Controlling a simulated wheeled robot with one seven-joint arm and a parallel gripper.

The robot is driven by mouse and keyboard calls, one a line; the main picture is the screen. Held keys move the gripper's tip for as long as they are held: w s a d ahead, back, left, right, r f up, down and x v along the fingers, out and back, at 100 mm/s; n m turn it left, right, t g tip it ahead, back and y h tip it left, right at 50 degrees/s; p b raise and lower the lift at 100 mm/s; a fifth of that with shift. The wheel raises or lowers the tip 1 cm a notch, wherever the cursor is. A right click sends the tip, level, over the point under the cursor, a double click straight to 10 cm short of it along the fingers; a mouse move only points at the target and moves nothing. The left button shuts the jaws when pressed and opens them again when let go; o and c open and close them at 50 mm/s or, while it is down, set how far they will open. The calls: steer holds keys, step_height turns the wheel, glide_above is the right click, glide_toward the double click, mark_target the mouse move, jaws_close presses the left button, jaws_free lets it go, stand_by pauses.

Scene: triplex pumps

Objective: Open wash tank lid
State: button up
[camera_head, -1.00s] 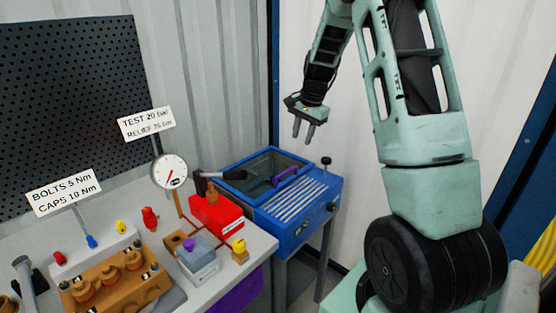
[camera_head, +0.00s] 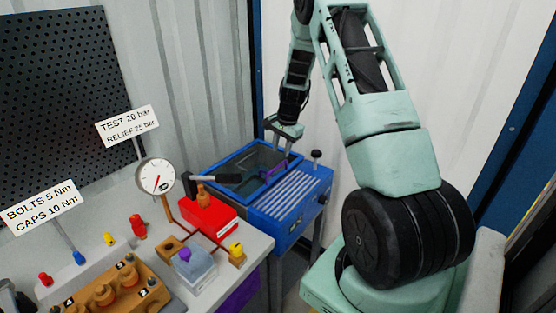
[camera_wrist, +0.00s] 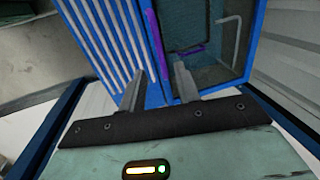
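The wash tank (camera_head: 285,231) is a blue box on legs, with a dark see-through lid (camera_head: 245,170) lying shut over the left-back part of its top. A purple handle (camera_head: 275,170) runs along the lid's right edge. My gripper (camera_head: 280,150) is just above the handle, fingers pointing down, open and empty. In the wrist view, the two spread fingertips (camera_wrist: 157,72) stand on either side of the purple handle (camera_wrist: 153,40); whether they reach down to its height I cannot tell. The lid also shows there (camera_wrist: 215,38).
White ribbed slats (camera_head: 290,197) cover the tank's right part, with a black knob (camera_head: 316,155) at its back right corner. The workbench at left holds a red box (camera_head: 208,216), a black-handled tool (camera_head: 212,178), a gauge (camera_head: 155,176) and pump parts.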

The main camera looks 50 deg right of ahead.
steer(key=f, duration=0.2)
steer(key=w+f+p, duration=0.1)
steer(key=f, duration=0.4)
steer(key=shift+w, duration=0.15)
jaws_close()
